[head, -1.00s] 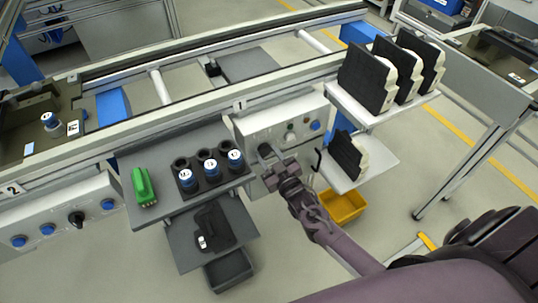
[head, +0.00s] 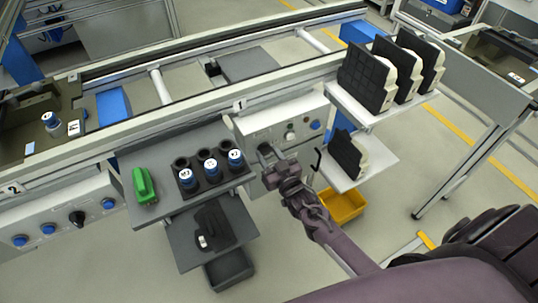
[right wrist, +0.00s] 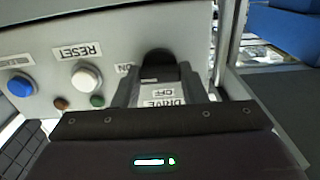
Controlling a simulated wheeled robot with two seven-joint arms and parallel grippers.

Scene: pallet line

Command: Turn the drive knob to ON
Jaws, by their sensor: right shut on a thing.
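The drive knob (right wrist: 158,66) is black and sits on the light grey control panel (head: 285,118), beside the ON label (right wrist: 124,68) and the DRIVE and OFF labels (right wrist: 164,95). The right wrist view shows this panel upside down. My right gripper (head: 266,152) reaches the panel's lower left part. In the right wrist view its two fingers (right wrist: 158,82) are on either side of the knob, shut on it. The exact pointing of the knob is hard to tell. In the head view the gripper hides the knob. My left gripper is not in view.
The panel also has a white RESET button (right wrist: 87,77) and a blue button (right wrist: 20,84). Shelves with black-and-white parts (head: 369,76) and a yellow bin (head: 343,205) are on the right.

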